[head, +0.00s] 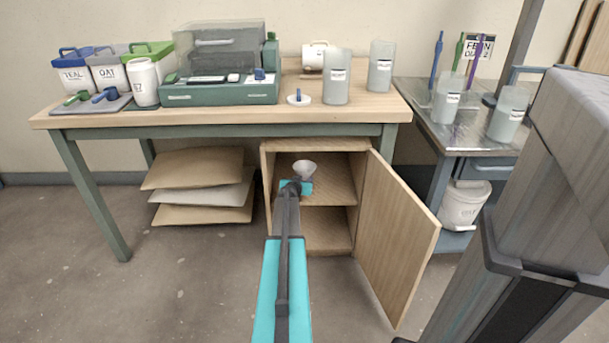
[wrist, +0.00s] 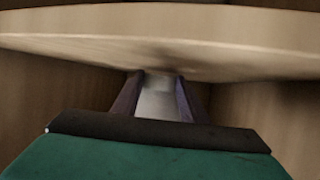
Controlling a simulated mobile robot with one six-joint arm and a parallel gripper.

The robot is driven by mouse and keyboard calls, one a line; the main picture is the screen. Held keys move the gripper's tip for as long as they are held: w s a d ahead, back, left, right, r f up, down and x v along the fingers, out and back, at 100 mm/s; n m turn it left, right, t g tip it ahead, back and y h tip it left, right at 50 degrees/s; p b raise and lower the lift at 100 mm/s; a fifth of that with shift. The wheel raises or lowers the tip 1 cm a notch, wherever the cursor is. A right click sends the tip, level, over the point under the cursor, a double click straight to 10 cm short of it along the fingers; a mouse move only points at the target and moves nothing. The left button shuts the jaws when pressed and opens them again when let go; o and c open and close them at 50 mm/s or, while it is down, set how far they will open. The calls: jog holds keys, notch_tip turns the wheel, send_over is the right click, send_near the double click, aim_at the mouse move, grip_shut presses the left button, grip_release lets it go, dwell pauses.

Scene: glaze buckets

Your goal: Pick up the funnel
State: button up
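The pale grey funnel (head: 305,168) is in the upper compartment of the open cabinet, wide mouth up. My gripper (head: 298,187) reaches into that compartment at the funnel's lower part. In the wrist view my gripper's two dark fingers (wrist: 157,97) stand close on both sides of a light grey stem (wrist: 158,103), which looks like the funnel's narrow end. The gripper appears shut on it. Whether the funnel touches the shelf is hidden.
The cabinet (head: 353,200) stands under the wooden table (head: 230,117); its door (head: 395,235) is swung open to the right. A middle shelf lies below my gripper. Stacked sacks (head: 200,190) lie to the left. A metal side table (head: 410,95) stands at the right.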

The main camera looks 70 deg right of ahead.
aim_at(302, 173)
jog(key=shift+c, duration=1.2)
jog(key=shift+r+p, duration=0.4)
jog(key=shift+r, duration=0.45)
notch_tip(302, 173, up, 3)
jog(key=shift+f+p, duration=0.2)
jog(key=shift+p, duration=0.3)
jog(key=s+a, duration=0.2)
jog(key=s, duration=0.2)
jog(key=s+a, duration=0.2)
jog(key=s, duration=0.3)
jog(key=s+a+p, duration=0.1)
jog(key=s+a, duration=0.2)
jog(key=s, duration=0.2)
jog(key=shift+s+r, duration=0.25)
jog(key=shift+r, duration=0.1)
